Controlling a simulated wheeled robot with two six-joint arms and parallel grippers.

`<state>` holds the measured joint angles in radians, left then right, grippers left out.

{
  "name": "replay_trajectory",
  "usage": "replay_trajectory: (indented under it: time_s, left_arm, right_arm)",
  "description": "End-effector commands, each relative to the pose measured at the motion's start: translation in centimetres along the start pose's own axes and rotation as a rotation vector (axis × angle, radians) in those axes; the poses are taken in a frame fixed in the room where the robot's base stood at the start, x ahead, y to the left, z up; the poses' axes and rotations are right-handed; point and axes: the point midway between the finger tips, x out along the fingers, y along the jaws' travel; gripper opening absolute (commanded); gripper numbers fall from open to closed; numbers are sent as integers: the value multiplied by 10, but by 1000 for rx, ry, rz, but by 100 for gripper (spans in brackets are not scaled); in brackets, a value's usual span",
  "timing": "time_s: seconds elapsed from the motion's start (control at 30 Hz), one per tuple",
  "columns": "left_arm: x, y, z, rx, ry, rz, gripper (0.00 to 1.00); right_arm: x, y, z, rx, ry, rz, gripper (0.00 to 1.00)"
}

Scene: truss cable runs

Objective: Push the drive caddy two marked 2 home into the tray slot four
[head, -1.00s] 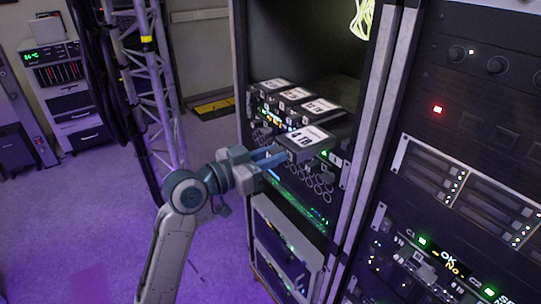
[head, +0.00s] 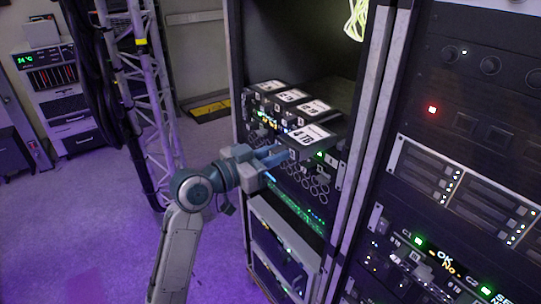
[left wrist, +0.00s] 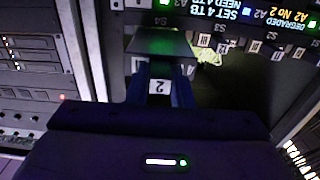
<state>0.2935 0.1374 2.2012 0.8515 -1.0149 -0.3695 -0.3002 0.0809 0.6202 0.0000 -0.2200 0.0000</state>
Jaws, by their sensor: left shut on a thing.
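The drive caddy two (head: 315,136) is a dark flat block with a white "4 TB" label on top. It sits at the right end of the row in the rack tray, partly in and standing out further than its neighbours. In the left wrist view its front shows a white plate marked 2 (left wrist: 159,87), below the slot label S4 (left wrist: 166,20). My left gripper (head: 282,153) is shut on the caddy's front, its blue fingers on both sides of the plate. The inside of the slot is hidden. My right gripper is out of view.
Several other labelled caddies, such as the leftmost one (head: 269,86), sit in the tray to the left. A rack post (head: 362,130) stands close on the right. A truss (head: 150,100) with black cables stands at the left. Floor in front is clear.

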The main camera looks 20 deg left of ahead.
Motion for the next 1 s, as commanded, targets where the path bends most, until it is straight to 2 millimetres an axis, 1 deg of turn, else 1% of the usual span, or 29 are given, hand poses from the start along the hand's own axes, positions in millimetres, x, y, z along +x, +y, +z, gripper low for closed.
replay_trajectory:
  time_s: [0.33,1.0]
  left_arm:
    - [9,1,-1,0,2,2,0]
    - [10,1,0,1,2,2,0]
  right_arm:
    - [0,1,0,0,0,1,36]
    - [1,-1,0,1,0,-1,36]
